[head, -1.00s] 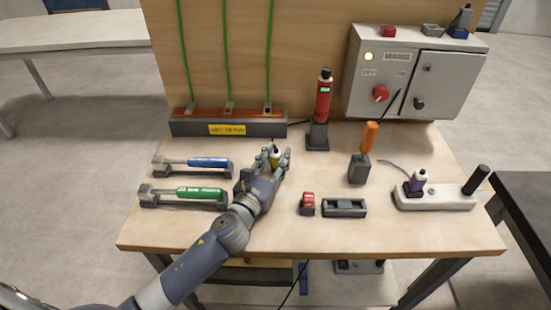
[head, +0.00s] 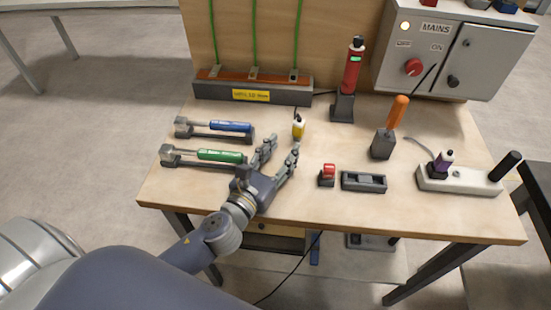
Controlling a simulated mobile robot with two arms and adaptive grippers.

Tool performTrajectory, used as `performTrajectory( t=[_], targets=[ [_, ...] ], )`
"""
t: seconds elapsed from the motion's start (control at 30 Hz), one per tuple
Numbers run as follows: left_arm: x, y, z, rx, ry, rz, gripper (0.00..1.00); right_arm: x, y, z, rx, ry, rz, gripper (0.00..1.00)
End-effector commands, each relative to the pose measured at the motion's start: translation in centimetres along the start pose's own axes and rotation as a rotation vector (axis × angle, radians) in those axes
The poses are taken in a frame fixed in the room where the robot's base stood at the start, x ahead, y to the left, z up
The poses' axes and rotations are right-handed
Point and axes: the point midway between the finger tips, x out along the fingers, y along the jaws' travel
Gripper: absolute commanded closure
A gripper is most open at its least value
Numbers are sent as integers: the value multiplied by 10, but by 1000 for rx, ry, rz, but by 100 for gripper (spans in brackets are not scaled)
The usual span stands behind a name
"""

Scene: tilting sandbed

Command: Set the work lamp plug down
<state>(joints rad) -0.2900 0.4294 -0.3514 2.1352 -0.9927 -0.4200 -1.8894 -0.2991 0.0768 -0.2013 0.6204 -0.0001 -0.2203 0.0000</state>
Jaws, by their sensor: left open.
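A small yellow plug (head: 298,129) with a dark top stands upright on the wooden workbench (head: 330,222), in front of the grey strip with the yellow label. I cannot read a name on it. My left gripper (head: 281,151) is open and empty, just in front of the yellow plug and apart from it. A purple plug (head: 443,160) sits on the white socket strip (head: 470,181) at the right. My right gripper is not in view.
Blue-handled (head: 230,126) and green-handled (head: 221,156) tools lie in holders left of my gripper. To the right are a small red-topped block (head: 327,175), a dark tray (head: 363,182), an orange-handled tool (head: 397,112) and a red cylinder (head: 351,70). The mains box (head: 470,60) stands behind.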

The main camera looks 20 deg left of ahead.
Motion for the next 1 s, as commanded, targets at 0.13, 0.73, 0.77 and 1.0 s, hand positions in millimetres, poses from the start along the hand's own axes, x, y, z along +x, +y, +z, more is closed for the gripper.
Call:
performTrajectory(
  t=[0.13,0.73,0.77,1.0],
  targets=[
    [-17,0,-1,0,0,0,59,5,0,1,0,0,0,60],
    [-25,1,3,2,-5,1,59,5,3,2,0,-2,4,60],
    [-25,1,3,2,-5,1,59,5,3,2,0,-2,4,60],
    [-25,0,20,2,-6,1,59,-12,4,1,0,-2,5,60]
  ],
)
